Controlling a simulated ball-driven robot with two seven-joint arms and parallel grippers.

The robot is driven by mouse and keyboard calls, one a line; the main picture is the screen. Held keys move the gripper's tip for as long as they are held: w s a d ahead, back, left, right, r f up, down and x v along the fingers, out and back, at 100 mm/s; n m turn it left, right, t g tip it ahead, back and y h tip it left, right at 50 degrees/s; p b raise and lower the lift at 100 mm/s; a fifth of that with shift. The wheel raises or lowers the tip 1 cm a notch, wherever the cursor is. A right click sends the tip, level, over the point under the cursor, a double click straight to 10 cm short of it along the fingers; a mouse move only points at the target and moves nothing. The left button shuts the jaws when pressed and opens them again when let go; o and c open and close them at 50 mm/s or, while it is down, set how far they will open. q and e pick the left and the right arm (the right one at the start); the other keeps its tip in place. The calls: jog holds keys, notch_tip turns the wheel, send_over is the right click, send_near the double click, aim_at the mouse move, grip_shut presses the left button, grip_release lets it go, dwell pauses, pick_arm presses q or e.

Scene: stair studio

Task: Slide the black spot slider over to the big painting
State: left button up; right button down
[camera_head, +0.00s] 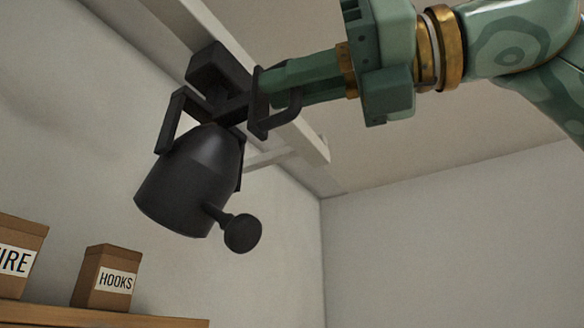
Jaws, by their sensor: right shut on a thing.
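The black spot slider (188,181) hangs below a white rail (308,140) near the ceiling. It has a dark bell-shaped lamp head tilted down to the left, a bracket and a round knob on a short stem. My right gripper (273,100) comes in from the right on a green and brass arm. It is shut on the spot slider at the bracket and handle area, above the lamp head. The exact contact of the fingers is hard to make out among the dark parts. The big painting and my left gripper are not in view.
A wooden shelf (110,318) at the lower left holds a box labelled HOOKS (106,278) and another box with a partly cut-off label (18,257). Plain walls meet in a corner right of the lamp. The space below the lamp is clear.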

jog(key=c, duration=1.6)
grip_release()
jog(key=shift+s, duration=0.1)
jog(key=b+v, duration=0.2)
jog(key=v, duration=1.4)
jog(key=shift+d+b, duration=0.2)
jog(key=shift+b, duration=0.1)
